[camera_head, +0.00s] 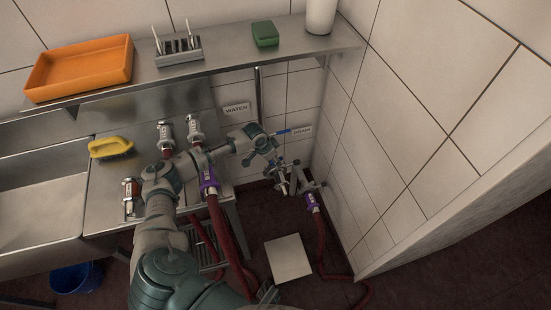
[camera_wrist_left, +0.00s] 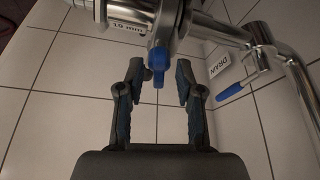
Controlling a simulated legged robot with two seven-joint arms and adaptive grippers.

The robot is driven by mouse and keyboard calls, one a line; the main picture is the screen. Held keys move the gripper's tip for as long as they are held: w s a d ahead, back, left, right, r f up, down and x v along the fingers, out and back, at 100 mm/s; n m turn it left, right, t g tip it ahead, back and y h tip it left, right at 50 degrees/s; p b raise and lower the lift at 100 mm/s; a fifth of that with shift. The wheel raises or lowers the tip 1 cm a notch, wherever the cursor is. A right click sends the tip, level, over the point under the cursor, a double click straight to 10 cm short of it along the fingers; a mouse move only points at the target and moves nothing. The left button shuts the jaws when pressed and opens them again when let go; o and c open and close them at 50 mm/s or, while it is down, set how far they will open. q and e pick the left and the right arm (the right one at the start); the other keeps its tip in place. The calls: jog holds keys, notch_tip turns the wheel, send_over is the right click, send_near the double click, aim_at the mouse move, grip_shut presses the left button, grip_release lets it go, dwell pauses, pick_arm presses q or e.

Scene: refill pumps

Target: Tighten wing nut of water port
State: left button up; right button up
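My left arm reaches across to the steel pipework in the corner, with its left gripper (camera_head: 277,165) close to the fittings. In the left wrist view the left gripper (camera_wrist_left: 159,82) is open, its two fingers apart. A blue-tipped part (camera_wrist_left: 158,62) hangs from a steel fitting between the fingertips, with gaps on both sides. I cannot tell whether it is the wing nut or a lever. A "19 mm" label (camera_wrist_left: 128,26) is on the fitting beside it. In the head view the wrist partly hides these parts.
A WATER sign (camera_head: 237,109) and a DRAIN sign (camera_head: 302,129) are on the tiled wall. A blue drain lever (camera_wrist_left: 235,92) is right of the fingers. Red hoses with a purple coupling (camera_head: 312,202) run to the floor. A shelf holds an orange tray (camera_head: 80,88). The right wall is close.

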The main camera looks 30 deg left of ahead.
pick_arm(q)
grip_shut()
jog(key=shift+m, duration=0.5)
jog(key=shift+m+h, duration=0.3)
jog(key=shift+o, duration=0.9)
grip_release()
jog(key=shift+a, duration=0.1)
pick_arm(e)
jog(key=shift+s+f, duration=0.1)
jog(key=shift+f, duration=0.4)
pick_arm(q)
jog(key=v, duration=1.1)
jog(key=shift+a+r, duration=0.2)
jog(key=shift+r, duration=0.2)
